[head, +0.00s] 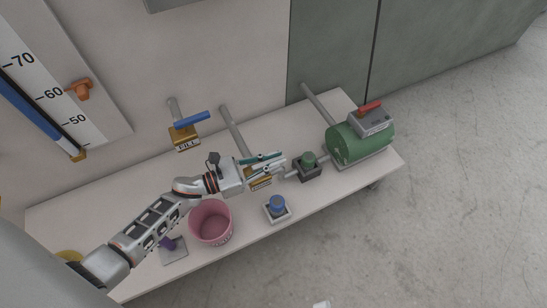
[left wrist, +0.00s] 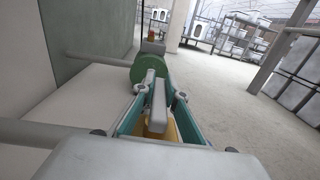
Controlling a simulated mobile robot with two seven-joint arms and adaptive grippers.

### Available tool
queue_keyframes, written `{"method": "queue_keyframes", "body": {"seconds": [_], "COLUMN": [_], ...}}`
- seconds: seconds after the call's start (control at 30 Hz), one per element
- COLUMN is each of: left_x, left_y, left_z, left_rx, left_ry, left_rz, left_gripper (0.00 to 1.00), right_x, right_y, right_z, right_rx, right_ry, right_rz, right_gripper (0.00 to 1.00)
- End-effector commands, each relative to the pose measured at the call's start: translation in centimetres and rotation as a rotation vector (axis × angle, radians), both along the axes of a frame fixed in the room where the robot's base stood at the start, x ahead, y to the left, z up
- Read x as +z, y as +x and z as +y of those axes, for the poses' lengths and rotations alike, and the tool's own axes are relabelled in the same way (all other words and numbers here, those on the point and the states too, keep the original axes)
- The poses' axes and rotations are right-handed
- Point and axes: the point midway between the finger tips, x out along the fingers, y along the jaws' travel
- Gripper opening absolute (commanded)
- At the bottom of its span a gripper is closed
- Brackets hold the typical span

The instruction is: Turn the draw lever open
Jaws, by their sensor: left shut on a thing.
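My left gripper (head: 277,160) is over the bench, at a brass valve body (head: 260,182) on a grey pipe. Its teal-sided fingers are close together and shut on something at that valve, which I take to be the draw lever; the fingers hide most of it. How far the lever is turned cannot be told. My right gripper is not in view.
A green tank (head: 345,145) with a red-handled grey box is on the right. Nearby are a green-capped block (head: 308,172), a blue-topped block (head: 278,206) and a pink bucket (head: 196,222). A blue-levered brass valve (head: 185,137) is behind. Floor right of the bench is clear.

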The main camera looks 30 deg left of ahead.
Motion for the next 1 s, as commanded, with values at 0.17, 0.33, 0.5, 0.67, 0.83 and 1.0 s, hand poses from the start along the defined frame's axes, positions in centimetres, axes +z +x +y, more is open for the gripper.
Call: {"method": "queue_keyframes", "body": {"seconds": [0.17, 0.33, 0.5, 0.67, 0.83, 1.0], "left_x": [-0.03, -0.02, -0.03, -0.04, -0.03, -0.02], "left_y": [-0.4, -0.75, -0.8, -0.8, -0.8, -0.82], "left_z": [-0.42, -0.64, -0.66, -0.65, -0.65, -0.64], "left_rx": [-0.133, -0.2, -0.203, -0.202, -0.202, -0.202], "left_ry": [0.004, 0.002, 0.002, 0.002, 0.002, 0.001], "left_rz": [0.001, 0.001, 0.001, 0.001, 0.001, 0.002], "left_gripper": [0.0, 0.0, 0.0, 0.22, 0.29, 0.29], "right_x": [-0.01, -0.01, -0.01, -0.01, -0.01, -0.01], "right_y": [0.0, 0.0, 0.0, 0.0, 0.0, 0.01], "right_z": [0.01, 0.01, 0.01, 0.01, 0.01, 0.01], "right_rx": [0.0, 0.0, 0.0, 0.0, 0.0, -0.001], "right_ry": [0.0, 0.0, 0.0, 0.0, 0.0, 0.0], "right_rz": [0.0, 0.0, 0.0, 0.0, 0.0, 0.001], "right_gripper": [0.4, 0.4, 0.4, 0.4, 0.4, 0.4]}}
